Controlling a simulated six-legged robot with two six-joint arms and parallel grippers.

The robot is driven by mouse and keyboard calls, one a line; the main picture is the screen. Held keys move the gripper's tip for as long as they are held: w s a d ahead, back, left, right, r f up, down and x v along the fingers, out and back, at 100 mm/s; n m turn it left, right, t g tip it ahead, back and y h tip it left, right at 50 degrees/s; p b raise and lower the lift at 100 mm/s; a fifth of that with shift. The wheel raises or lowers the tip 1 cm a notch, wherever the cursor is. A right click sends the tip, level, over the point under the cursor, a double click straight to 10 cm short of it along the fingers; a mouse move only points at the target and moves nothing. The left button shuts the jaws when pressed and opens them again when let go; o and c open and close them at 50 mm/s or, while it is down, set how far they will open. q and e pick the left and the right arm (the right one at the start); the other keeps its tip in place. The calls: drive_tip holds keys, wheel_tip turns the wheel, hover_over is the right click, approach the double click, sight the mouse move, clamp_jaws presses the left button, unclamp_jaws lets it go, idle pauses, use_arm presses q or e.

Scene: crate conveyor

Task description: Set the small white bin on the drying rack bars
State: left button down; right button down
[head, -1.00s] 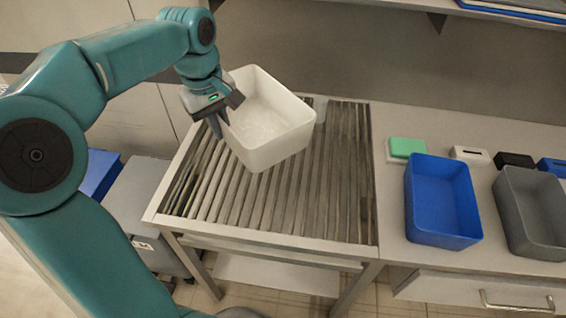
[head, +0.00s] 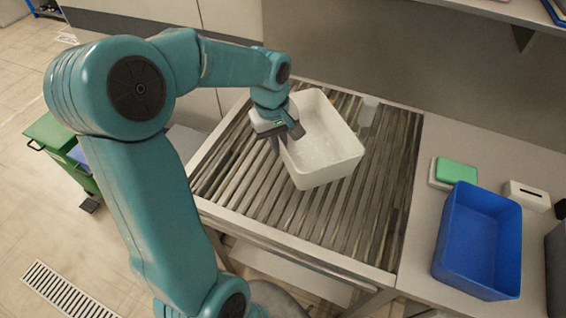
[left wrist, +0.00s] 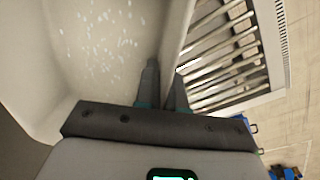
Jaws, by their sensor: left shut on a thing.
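The small white bin (head: 322,140) is over the drying rack bars (head: 330,222) in the head view, open side up and slightly turned. My left gripper (head: 288,143) is shut on the bin's left wall. In the left wrist view the gripper (left wrist: 163,92) has one finger inside the bin (left wrist: 95,60) and one outside, with the wall between them. The rack bars (left wrist: 220,50) show beyond the wall. I cannot tell whether the bin's underside touches the bars. My right gripper is not in view.
A small pale, translucent container (head: 368,110) stands at the rack's back, close behind the bin. A blue bin (head: 480,242), a green-topped block (head: 456,172) and a white box (head: 527,195) are on the counter at right. The rack's front bars are clear.

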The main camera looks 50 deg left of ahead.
use_arm(q)
drive_tip(key=f, duration=0.3)
drive_tip(key=shift+w+d+f, duration=0.1)
drive_tip(key=shift+d+f, duration=0.1)
drive_tip(key=shift+f, duration=0.3)
wheel_tip(320, 180, down, 4)
drive_tip(key=shift+r, duration=0.1)
drive_tip(key=shift+f, duration=0.35)
drive_tip(key=shift+f, duration=0.1)
drive_tip(key=c, duration=1.2)
unclamp_jaws()
drive_tip(key=shift+c, duration=0.2)
